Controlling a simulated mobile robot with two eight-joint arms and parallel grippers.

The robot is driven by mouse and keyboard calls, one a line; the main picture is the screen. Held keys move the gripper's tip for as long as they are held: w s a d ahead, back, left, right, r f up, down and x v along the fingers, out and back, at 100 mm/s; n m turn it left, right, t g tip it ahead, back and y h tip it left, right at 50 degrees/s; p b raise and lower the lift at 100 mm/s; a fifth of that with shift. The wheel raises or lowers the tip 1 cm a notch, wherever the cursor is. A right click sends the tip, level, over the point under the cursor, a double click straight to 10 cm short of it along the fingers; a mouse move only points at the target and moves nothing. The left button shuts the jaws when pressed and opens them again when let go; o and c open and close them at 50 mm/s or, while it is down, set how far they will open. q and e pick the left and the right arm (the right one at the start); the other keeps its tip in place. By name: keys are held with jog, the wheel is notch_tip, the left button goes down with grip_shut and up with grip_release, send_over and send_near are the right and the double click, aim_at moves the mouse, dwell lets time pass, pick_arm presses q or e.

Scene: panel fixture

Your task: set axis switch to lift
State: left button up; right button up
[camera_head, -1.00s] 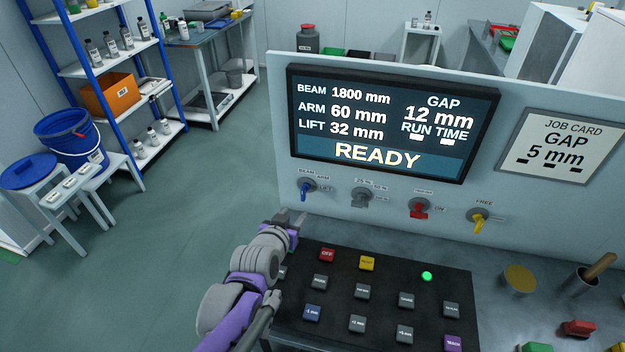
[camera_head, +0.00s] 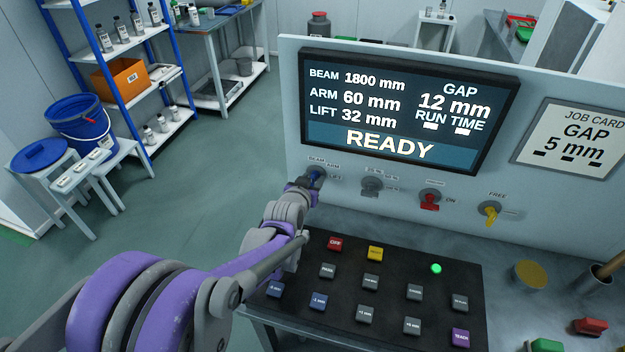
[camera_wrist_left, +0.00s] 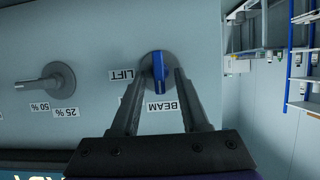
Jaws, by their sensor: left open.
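The axis switch (camera_head: 316,173) is a blue handle on a round grey dial at the left of the panel's switch row. It also shows in the left wrist view (camera_wrist_left: 159,66), upside down, with the handle vertical there. The LIFT label lies left of the dial and the BEAM label below right; a third label is mostly hidden by a finger. My left gripper (camera_head: 313,184) is at the switch. In the wrist view its open fingers (camera_wrist_left: 159,78) stand on either side of the blue handle; I cannot tell whether they touch it. My right gripper is out of view.
A grey switch (camera_head: 372,186), a red switch (camera_head: 430,200) and a yellow switch (camera_head: 490,212) sit to the right. The screen (camera_head: 405,110) above reads READY, arm 60 mm, lift 32 mm.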

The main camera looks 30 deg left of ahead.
pick_arm(q)
jog(key=shift+w+f, duration=0.1)
jog(key=shift+w, duration=0.1)
grip_shut()
